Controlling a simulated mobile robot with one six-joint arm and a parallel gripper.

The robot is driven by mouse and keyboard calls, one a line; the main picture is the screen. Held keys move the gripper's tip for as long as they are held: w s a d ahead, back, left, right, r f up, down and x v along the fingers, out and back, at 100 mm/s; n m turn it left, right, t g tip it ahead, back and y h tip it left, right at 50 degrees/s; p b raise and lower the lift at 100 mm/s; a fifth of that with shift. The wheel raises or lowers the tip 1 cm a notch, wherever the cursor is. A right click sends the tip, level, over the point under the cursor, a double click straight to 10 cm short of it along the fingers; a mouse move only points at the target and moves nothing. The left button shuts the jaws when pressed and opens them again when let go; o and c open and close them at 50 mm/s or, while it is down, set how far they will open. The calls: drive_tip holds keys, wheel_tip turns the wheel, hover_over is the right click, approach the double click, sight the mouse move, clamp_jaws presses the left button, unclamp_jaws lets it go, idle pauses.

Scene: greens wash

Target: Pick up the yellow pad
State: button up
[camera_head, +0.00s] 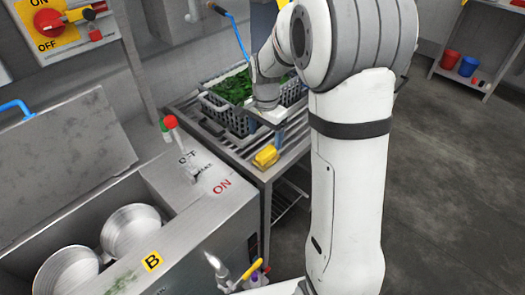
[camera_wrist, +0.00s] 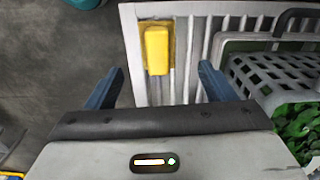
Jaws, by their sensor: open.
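In the head view my arm reaches over the rack, and the gripper's fingers are hard to make out there.
A steel washer (camera_head: 218,208) with metal bowls and a switch stands at left. Red (camera_head: 450,59) and blue (camera_head: 468,66) buckets sit on a far shelf.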

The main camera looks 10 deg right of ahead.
sight(266, 151)
drive_tip(key=shift+w+f, duration=0.3)
drive_tip(key=shift+f, duration=0.15)
drive_tip(key=f, duration=0.7)
drive_tip(key=shift+s+d+f, duration=0.2)
drive_tip(key=shift+s+f, duration=0.1)
drive_tip(key=shift+c, duration=0.3)
drive_tip(key=c, duration=1)
wheel_tip(266, 151, up, 10)
drive_tip(key=shift+r, duration=0.1)
drive_tip(key=o, duration=0.5)
drive_tip(key=shift+c, duration=0.2)
drive_tip(key=c, duration=0.4)
drive_tip(key=shift+s, duration=0.1)
